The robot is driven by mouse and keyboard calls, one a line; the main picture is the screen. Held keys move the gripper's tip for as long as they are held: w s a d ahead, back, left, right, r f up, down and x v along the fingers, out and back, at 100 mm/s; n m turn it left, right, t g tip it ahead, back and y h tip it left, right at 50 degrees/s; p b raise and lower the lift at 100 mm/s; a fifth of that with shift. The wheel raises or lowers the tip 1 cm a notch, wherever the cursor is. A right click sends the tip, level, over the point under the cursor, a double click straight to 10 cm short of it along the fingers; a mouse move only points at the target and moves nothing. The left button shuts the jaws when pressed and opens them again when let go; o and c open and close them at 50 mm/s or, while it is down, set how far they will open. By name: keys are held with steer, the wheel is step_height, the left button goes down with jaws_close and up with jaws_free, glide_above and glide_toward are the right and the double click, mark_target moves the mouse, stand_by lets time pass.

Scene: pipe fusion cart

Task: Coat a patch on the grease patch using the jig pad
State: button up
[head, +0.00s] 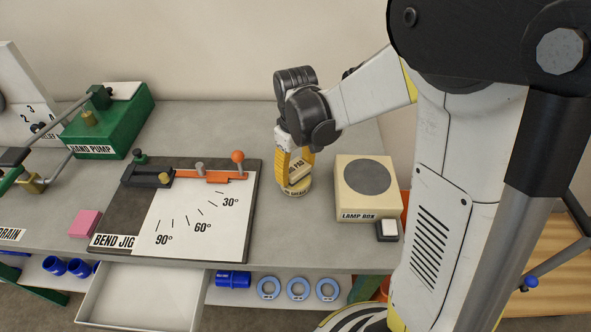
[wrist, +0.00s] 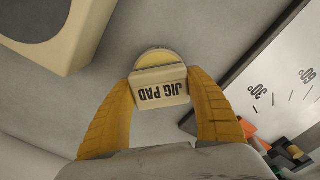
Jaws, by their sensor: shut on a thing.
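My gripper (head: 297,168) is shut on the jig pad (wrist: 160,88), a cream block lettered "JIG PAD", between its yellow fingers. In the head view the jig pad (head: 299,171) is tilted and partly covered by a finger. Right below it stands a small round tin (head: 295,190) with a partly hidden label. In the wrist view the tin (wrist: 156,55) shows a yellowish top behind the pad. I cannot tell whether pad and tin touch. The bend jig (head: 190,205), with a white angle face and a dark left part, lies left of the gripper. I cannot make out a distinct grease patch.
The lamp box (head: 366,207) stands close right of the tin. The bend jig's orange lever and ball knob (head: 237,157) rise at its back edge. A green hand pump (head: 115,122) and a pink block (head: 84,223) are farther left. An open drawer (head: 140,298) juts out in front.

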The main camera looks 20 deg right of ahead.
mark_target(296, 167)
steer(key=shift+f+b, duration=0.5)
steer(key=shift+f, duration=0.05)
stand_by(1.3)
steer(key=shift+r+p, duration=2.7)
steer(key=shift+r, duration=0.85)
steer(key=shift+f, duration=0.1)
